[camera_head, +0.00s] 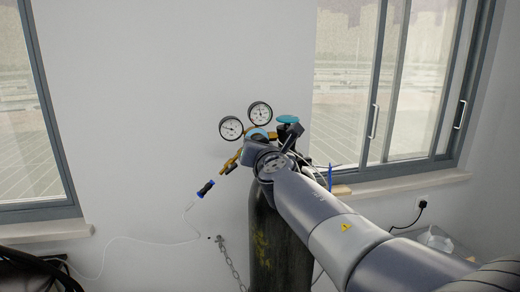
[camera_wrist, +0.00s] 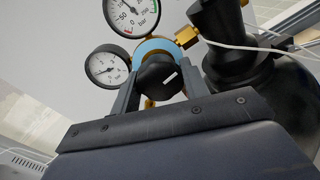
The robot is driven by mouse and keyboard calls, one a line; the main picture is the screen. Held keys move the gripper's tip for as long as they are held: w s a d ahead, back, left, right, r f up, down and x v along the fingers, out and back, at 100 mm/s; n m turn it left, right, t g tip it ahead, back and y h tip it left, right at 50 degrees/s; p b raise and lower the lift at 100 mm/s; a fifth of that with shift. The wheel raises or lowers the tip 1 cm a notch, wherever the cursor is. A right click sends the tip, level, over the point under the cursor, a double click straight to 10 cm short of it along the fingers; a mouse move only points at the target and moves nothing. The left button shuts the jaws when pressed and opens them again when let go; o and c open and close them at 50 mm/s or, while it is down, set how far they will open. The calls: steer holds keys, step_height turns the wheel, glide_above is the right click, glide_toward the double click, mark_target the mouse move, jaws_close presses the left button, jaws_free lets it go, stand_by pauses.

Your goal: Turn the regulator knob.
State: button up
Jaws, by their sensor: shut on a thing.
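The regulator knob (camera_wrist: 160,80) is black with a small white mark, on the front of the brass regulator with a blue ring (camera_wrist: 157,49). In the wrist view my gripper (camera_wrist: 158,84) has one finger on each side of the knob, shut on it. In the head view the regulator (camera_head: 258,133) sits at the top of the dark gas cylinder (camera_head: 275,245), and my wrist hides the knob and most of the fingers. Two round white gauges stand above it, the left gauge (camera_head: 230,128) lower than the right gauge (camera_head: 260,113).
A teal valve cap (camera_head: 288,119) stands right of the gauges. A blue and black hose fitting (camera_head: 205,188) hangs at the left on a thin line. A chain (camera_head: 232,264) runs beside the cylinder. Windows flank the bare wall, and a sill (camera_head: 400,184) lies behind my arm.

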steer(key=shift+m, duration=0.4)
steer(key=o, duration=1)
steer(key=shift+c, duration=0.2)
steer(key=v, duration=1.1)
steer(key=shift+w, duration=0.2)
steer(key=x, duration=1)
steer(key=shift+w+a, duration=0.1)
steer(key=shift+w, duration=0.25)
steer(key=shift+s, duration=0.15)
